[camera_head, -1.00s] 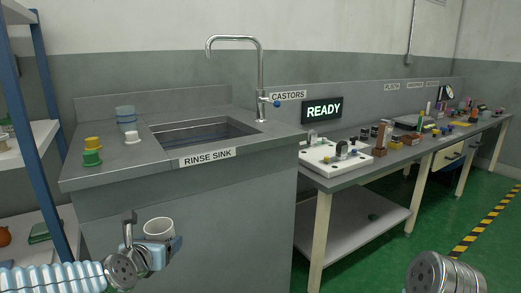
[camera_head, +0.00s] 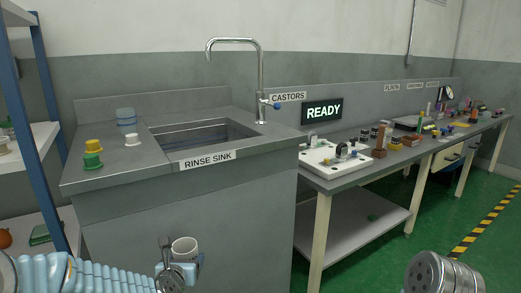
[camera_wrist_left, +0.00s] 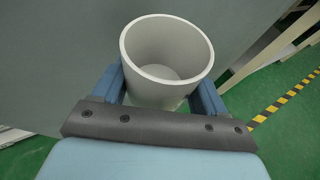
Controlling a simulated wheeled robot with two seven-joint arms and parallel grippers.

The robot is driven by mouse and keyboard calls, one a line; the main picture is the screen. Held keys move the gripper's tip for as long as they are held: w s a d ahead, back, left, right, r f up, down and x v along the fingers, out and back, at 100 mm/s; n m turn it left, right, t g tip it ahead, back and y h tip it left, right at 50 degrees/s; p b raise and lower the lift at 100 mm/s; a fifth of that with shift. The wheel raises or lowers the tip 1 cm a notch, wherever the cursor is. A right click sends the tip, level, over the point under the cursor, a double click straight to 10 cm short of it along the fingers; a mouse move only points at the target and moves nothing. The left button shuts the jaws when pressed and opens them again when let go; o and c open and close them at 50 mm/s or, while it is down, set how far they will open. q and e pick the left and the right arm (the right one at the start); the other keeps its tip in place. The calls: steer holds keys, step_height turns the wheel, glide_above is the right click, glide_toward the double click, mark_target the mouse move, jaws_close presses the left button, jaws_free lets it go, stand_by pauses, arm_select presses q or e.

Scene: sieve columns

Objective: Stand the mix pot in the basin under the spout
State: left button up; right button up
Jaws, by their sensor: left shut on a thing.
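The mix pot is a white, open cup. It shows in the head view (camera_head: 184,246) and, large and upright, in the left wrist view (camera_wrist_left: 166,52). Its inside looks empty. My left gripper (camera_wrist_left: 163,88) is shut on it, a blue finger on each side; in the head view the gripper (camera_head: 185,262) is low in front of the sink cabinet, below the counter top. The basin (camera_head: 203,134) is sunk into the grey counter behind the "RINSE SINK" label. The curved metal spout (camera_head: 208,54) hangs above it. My right gripper is out of view; only part of my right arm shows.
Left of the basin stand a blue-grey stack (camera_head: 126,117), a white piece (camera_head: 132,139), and yellow (camera_head: 93,145) and green (camera_head: 93,161) pieces. A blue-posted shelf (camera_head: 33,140) is at the left. A crowded workbench (camera_head: 330,182) runs right.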

arm_select(q)
step_height(320, 180, up, 2)
steer(key=shift+r+p, duration=0.1)
steer(key=shift+p, duration=0.2)
steer(key=shift+s, duration=0.1)
steer(key=s+f, duration=0.5)
steer(key=f, duration=0.7)
steer(key=shift+s, duration=0.3)
steer(key=shift+s+f, duration=0.25)
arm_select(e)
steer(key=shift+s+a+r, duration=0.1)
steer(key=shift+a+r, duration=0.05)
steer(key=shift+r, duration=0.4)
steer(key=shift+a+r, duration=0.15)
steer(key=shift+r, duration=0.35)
